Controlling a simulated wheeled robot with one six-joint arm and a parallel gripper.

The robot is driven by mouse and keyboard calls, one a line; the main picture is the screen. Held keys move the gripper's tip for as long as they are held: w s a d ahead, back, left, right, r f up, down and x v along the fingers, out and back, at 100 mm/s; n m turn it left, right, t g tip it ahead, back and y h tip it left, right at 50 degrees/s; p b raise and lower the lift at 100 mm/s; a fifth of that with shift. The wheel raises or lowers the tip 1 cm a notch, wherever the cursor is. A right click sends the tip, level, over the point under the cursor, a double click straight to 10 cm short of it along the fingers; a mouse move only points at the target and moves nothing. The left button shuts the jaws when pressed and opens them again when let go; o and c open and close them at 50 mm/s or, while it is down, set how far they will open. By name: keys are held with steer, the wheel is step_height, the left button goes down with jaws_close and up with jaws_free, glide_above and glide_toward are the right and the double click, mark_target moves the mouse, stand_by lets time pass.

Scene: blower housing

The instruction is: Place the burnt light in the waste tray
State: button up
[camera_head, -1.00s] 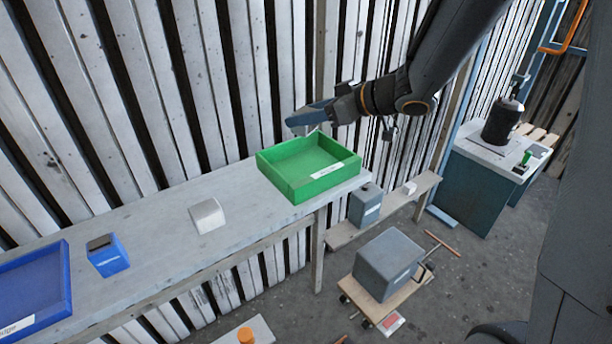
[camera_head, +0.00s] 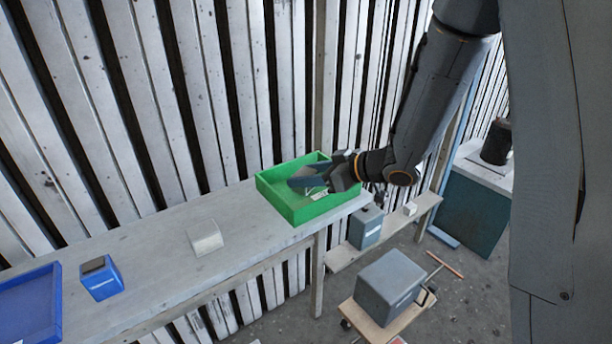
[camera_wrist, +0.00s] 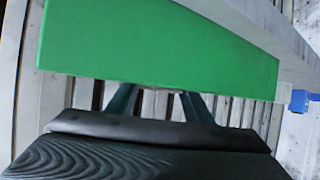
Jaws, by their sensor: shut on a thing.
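A green tray (camera_head: 312,207) with a white label stands at the right end of the grey bench; the label's words are too small to read. My gripper (camera_head: 302,177) is low over this tray, its blue-grey fingers pointing left across the opening. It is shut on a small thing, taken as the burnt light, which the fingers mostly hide. In the wrist view the green tray wall (camera_wrist: 160,45) fills the upper middle, just beyond my gripper fingers (camera_wrist: 157,103). The wall hides the fingertips and what they hold.
The grey bench (camera_head: 150,250) also carries a pale wedge-shaped block (camera_head: 204,237), a blue box (camera_head: 101,278) and a blue tray (camera_head: 30,305) at the left. A slatted wall (camera_head: 130,120) stands close behind. A grey box (camera_head: 388,285) sits on a low cart.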

steer(key=shift+f, duration=0.25)
steer(key=o, duration=1.1)
steer(key=shift+r, duration=0.15)
steer(key=b+v, duration=0.1)
steer(key=v, duration=1)
steer(key=shift+s+d+r, duration=0.2)
steer(key=shift+s+d, duration=0.1)
steer(key=shift+d, duration=0.05)
